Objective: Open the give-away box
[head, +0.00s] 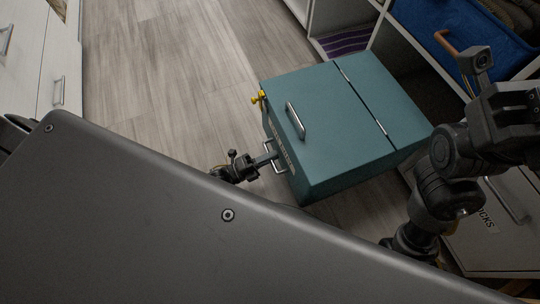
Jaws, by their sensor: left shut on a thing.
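The give-away box is a teal box (335,95) on the floor at centre right. Its lid is down flat, with a metal handle (295,120) on top and two small hinges along a seam. A second metal handle (281,167) is on its front face, beside a label that I cannot read. A yellow piece (259,97) sits at the lid's left corner. My left gripper (265,160) is shut on the front handle. My right arm (450,155) reaches up at the right; its gripper end is dark at the right edge and its fingertips cannot be made out.
White cubby shelving stands behind and right of the box, with a blue bin (465,35) and a purple striped cloth (345,42). A labelled drawer (490,235) is at lower right. White cabinets (35,55) stand at left. The wood floor (170,75) between is clear.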

